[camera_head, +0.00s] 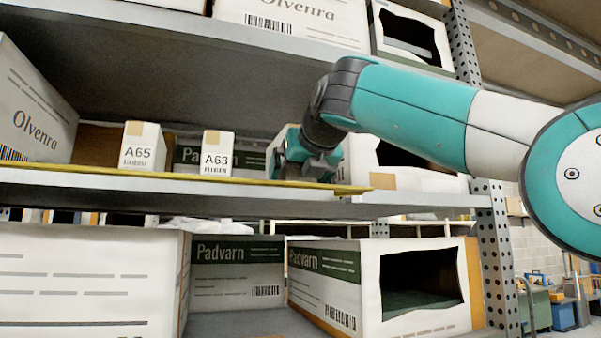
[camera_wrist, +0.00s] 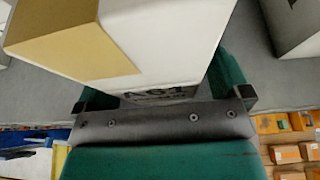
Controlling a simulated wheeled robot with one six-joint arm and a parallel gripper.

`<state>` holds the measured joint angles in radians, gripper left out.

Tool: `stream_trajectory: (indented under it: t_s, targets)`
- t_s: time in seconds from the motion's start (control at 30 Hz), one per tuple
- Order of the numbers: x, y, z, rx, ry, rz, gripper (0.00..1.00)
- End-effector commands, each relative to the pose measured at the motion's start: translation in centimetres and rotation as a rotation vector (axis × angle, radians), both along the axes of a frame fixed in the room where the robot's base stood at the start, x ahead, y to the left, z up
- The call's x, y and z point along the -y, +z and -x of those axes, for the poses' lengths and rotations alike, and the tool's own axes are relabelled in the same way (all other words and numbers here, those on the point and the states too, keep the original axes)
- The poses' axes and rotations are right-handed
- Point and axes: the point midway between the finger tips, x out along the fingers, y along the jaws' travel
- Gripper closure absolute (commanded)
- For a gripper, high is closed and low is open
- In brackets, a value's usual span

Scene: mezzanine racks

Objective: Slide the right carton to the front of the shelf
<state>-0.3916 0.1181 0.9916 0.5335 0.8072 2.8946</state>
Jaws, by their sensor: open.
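The right carton shows in the wrist view as a white box (camera_wrist: 170,40) with a tan tape patch and a partly hidden printed label. It stands between the open jaws of my gripper (camera_wrist: 165,98), its labelled face close to the palm. In the head view my gripper (camera_head: 308,165) is at the front of the middle shelf and largely hides this carton; a pale strip of it (camera_head: 272,158) shows at the gripper's left. To the left stand the small white cartons A63 (camera_head: 216,158) and A65 (camera_head: 141,152), upright and apart.
A yellow strip (camera_head: 190,182) runs along the shelf's front edge. Larger Olvenra (camera_head: 38,105) and Padvarn boxes flank the small cartons. An open-fronted box (camera_head: 395,180) stands right of my gripper, near a perforated upright (camera_head: 490,215). Another shelf is above.

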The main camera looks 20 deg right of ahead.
Motion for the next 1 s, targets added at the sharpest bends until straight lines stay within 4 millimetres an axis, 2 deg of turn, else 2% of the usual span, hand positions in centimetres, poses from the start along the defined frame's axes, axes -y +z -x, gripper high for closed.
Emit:
stream_trajectory:
  t_s: [0.17,0.27,0.7,0.83,1.0]
  targets:
    - [-0.1,0.2,0.5,0.002,0.001,0.000,0.04]
    - [-0.1,0.7,1.7,0.003,0.003,-0.001,0.04]
    - [-0.2,5.2,11.4,0.002,0.009,-0.004,0.04]
    - [-0.1,6.1,13.8,0.001,0.009,-0.003,0.04]
    - [-0.1,6.6,15.4,0.001,0.004,-0.002,0.04]
